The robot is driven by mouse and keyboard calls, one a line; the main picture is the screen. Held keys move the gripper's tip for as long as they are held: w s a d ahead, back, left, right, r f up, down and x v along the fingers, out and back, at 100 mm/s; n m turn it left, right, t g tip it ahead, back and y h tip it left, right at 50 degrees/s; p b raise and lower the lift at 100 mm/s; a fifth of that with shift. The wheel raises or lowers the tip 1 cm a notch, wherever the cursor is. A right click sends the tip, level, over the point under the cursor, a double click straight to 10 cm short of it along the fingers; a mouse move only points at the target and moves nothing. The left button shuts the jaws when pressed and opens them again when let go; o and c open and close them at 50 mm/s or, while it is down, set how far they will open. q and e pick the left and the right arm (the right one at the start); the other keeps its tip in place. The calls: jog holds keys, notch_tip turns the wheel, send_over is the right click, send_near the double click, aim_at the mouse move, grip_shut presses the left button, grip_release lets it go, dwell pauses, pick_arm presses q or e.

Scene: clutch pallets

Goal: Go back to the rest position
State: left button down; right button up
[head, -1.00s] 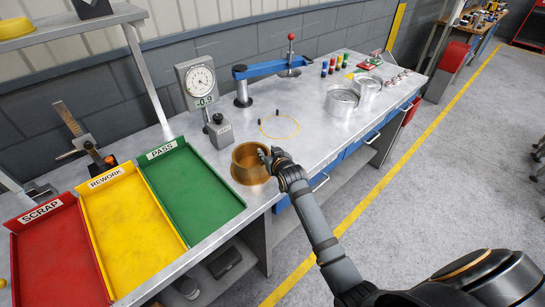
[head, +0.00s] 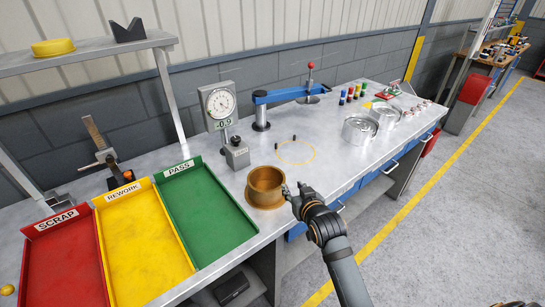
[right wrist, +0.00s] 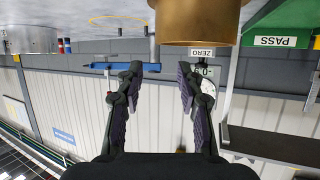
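My right gripper (head: 296,195) is just right of a brass-coloured ring or cup (head: 264,188), which stands upright on the bench (head: 185,150) near its front edge. In the right wrist view, which is upside down, the two fingers of my right gripper (right wrist: 160,78) stand well apart with nothing between them. The brass part also shows there (right wrist: 195,22), beyond the fingertips and clear of them. My left gripper is not in the frames.
Red SCRAP (head: 65,270), yellow REWORK (head: 145,255) and green PASS (head: 210,220) trays lie left, all empty. A dial gauge (head: 219,105), a blue arm fixture (head: 285,95) and silver round parts (head: 359,130) stand farther back. The floor right of the bench is clear.

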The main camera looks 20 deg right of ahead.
jog(key=s+d+f+n+g, duration=0.1)
jog(key=s+f+g, duration=0.45)
jog(key=s, duration=0.65)
jog(key=s+f+n+g, duration=0.1)
jog(key=s+f+g, duration=0.45)
jog(key=s, duration=0.65)
notch_tip(320, 180, down, 26)
jog(key=s+d, duration=0.2)
jog(key=d, duration=0.1)
jog(key=s+d+f+m+g, duration=0.1)
jog(key=s+f, duration=1.6)
jog(key=s, duration=0.2)
jog(key=shift+f, duration=0.25)
